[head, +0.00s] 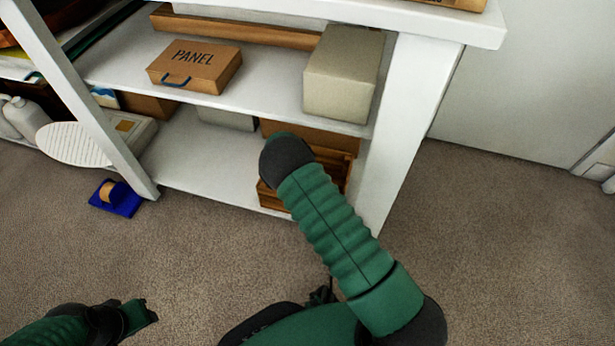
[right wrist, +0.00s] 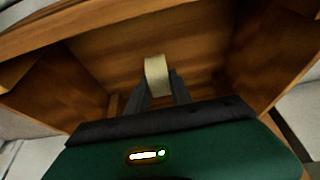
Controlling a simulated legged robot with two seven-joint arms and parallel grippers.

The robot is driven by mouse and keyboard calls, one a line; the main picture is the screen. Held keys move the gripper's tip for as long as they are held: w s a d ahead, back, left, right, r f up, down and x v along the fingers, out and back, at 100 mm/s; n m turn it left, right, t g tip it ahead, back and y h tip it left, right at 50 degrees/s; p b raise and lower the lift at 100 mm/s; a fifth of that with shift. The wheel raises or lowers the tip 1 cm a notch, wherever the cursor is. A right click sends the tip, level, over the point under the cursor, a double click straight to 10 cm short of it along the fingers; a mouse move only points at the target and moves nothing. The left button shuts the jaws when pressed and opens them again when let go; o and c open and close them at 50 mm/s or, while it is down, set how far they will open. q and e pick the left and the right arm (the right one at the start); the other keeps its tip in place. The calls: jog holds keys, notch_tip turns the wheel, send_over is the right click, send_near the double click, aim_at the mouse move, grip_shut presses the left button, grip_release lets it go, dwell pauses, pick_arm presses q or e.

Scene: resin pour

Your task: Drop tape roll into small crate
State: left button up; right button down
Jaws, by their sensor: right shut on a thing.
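The small wooden crate (head: 268,197) stands on the lowest shelf, partly covered by my right arm in the head view. Its wooden walls and floor fill much of the right wrist view (right wrist: 255,60). My right gripper (right wrist: 159,84) is shut on a pale beige tape roll (right wrist: 156,70), seen edge-on. The roll is held between the crate's side walls; how far it is above the floor is unclear. The head view hides the right gripper and roll. My left gripper (head: 148,311) is low at the left, away from the shelf, and its jaw opening is unclear.
A white shelf post (head: 405,120) stands close to the right of my right arm. Above the crate, the middle shelf holds a grey-beige box (head: 343,80) and a PANEL box (head: 195,68). A blue object (head: 122,203) with a tan part lies on the carpet.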

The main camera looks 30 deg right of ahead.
jog(key=shift+f, duration=0.1)
jog(key=shift+d+f, duration=0.15)
jog(key=shift+f, duration=0.4)
jog(key=c, duration=1.2)
grip_release()
jog(key=shift+o, duration=0.2)
jog(key=p+v, duration=0.5)
jog(key=v, duration=0.3)
jog(key=shift+r, duration=0.45)
